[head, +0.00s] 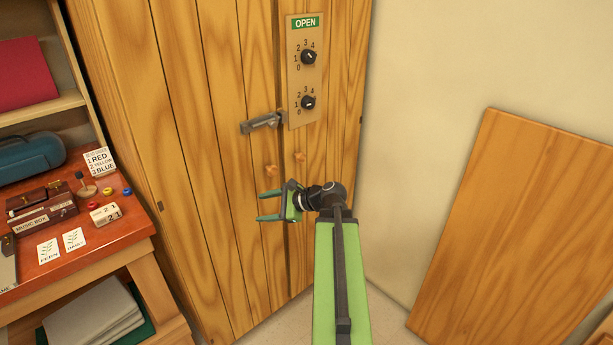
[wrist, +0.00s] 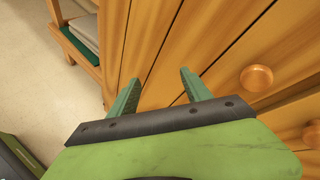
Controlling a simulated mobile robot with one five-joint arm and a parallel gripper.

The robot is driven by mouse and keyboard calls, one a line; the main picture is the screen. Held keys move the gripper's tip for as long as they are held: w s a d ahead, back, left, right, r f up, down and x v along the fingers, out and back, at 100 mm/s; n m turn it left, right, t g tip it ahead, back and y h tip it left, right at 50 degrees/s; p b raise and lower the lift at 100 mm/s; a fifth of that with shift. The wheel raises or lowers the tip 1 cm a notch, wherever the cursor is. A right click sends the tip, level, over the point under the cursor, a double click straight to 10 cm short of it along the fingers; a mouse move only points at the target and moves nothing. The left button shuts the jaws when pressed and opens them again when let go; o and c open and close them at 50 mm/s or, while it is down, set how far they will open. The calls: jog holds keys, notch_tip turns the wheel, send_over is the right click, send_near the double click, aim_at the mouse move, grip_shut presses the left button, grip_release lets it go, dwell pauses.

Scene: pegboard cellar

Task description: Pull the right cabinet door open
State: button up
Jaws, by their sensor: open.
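The tall wooden cabinet has a left door (head: 205,150) and a right door (head: 335,100), shut or nearly so. A round wooden right knob (head: 299,157) sits on the right door, and a left knob (head: 271,170) beside it. A grey latch bar (head: 262,122) lies at the seam above them; I cannot tell whether it crosses. My gripper (head: 261,206) is open and empty, below the knobs, its fingers pointing left. In the wrist view, the fingers (wrist: 160,76) are apart before the door boards; one knob (wrist: 257,78) is to their right, another (wrist: 312,133) at the right edge.
A panel (head: 306,75) with two dials and a green OPEN sign is on the right door. A red-topped desk (head: 110,232) with a music box, cards and small items stands left. A wooden board (head: 500,235) leans on the right wall.

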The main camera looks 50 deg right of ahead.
jog(key=s+d+r+m+t+h+b, duration=0.1)
jog(key=s+d+m+t+h, duration=0.1)
jog(key=s+d+m, duration=0.35)
jog(key=s+d+r+m+t+h+b, duration=0.1)
jog(key=s+d+r+m+t+h, duration=0.15)
jog(key=d, duration=0.65)
jog(key=m+t+h+b, duration=0.1)
jog(key=m+t+h, duration=0.1)
jog(key=m, duration=0.3)
send_near(302, 158)
jog(key=w, duration=0.5)
jog(key=w+d, duration=0.1)
jog(key=w, duration=0.2)
jog(key=shift+w+r, duration=0.15)
jog(key=shift+r, duration=0.05)
jog(key=shift+c, duration=0.4)
grip_shut()
